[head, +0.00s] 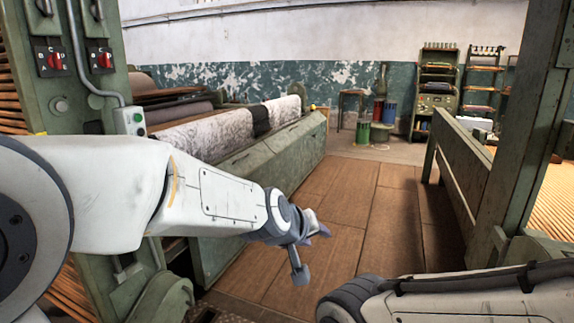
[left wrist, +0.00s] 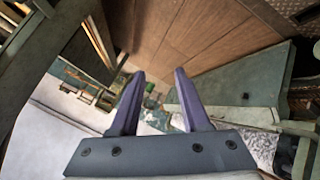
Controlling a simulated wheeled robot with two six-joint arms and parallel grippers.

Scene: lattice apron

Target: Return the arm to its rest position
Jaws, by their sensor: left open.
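My left arm comes in from the left in the head view, stretched forward over the aisle. Its gripper (head: 318,226) is in the air to the right of the green loom bench. In the left wrist view, the two purple fingers of the left gripper (left wrist: 158,95) stand apart with nothing between them. Part of my right arm (head: 460,300) shows at the bottom right of the head view. The right gripper is out of the frame.
A green machine bench (head: 270,150) with patterned cloth rolls runs along the left. A green post (head: 525,130) and rail stand at the right. The brown panelled floor (head: 345,205) between them is clear. Shelves (head: 436,88) and drums stand by the back wall.

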